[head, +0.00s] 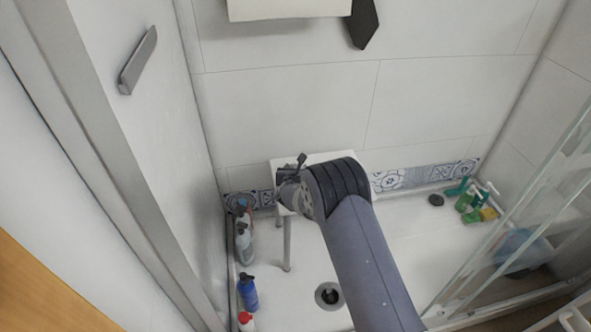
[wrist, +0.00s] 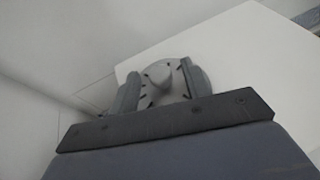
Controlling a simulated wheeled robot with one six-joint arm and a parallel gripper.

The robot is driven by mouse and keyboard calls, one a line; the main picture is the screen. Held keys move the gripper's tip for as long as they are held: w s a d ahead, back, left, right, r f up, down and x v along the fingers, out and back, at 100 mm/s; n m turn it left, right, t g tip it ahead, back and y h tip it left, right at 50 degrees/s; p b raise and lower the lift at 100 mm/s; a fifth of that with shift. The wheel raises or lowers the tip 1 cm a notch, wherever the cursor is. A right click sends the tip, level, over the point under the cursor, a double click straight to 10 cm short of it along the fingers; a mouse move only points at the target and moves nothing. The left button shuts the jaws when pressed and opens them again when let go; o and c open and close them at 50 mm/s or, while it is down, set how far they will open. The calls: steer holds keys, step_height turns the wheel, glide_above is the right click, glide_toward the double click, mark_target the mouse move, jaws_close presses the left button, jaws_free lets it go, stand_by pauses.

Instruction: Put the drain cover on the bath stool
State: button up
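The white bath stool (head: 322,157) stands against the back wall, partly hidden behind my arm. Its pale top (wrist: 235,50) fills the upper right of the wrist view. My gripper (head: 287,181) is at the stool's left side in the head view. In the wrist view, the fingers of my gripper (wrist: 160,85) are on both sides of the drain cover, a round grey disc (wrist: 163,76) with a raised middle and dark slots around its rim. The fingers appear to grip its edges. Whether the cover touches the stool cannot be told.
An open drain hole (head: 329,295) is in the shower floor. Several bottles, including a blue one (head: 247,292), line the left wall. A dark round object (head: 436,200) and green bottles (head: 472,204) stand at the right. A glass door (head: 510,215) bounds the right side.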

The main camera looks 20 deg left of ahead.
steer(key=shift+r, duration=0.2)
steer(key=v, duration=1.2)
steer(key=shift+p, duration=0.45)
